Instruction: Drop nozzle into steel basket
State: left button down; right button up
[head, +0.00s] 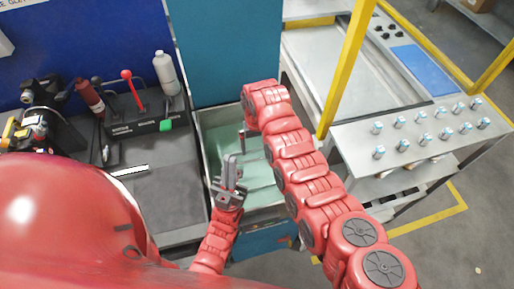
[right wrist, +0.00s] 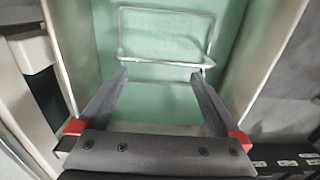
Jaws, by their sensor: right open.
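My right gripper (right wrist: 158,77) is open, with nothing between its fingers. In the head view its arm reaches up from the lower right and bends down over a steel tank with a pale green inside (head: 212,122). A thin steel wire frame (right wrist: 165,62), perhaps part of the basket, shows in the tank beyond the fingertips. My left gripper (head: 231,168) is near the tank's front left; its finger gap is unclear. Several small silver fittings with bluish tops, possibly nozzles (head: 378,152), stand on the right bench. No nozzle can be made out in the tank or right gripper.
A dark workbench (head: 175,185) on the left holds a black rack (head: 145,118) with a red lever, a white bottle (head: 166,72) and a red bottle (head: 89,95).

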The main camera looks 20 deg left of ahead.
notch_tip(320, 180, up, 16)
jog(key=b, duration=0.2)
dwell(0.7)
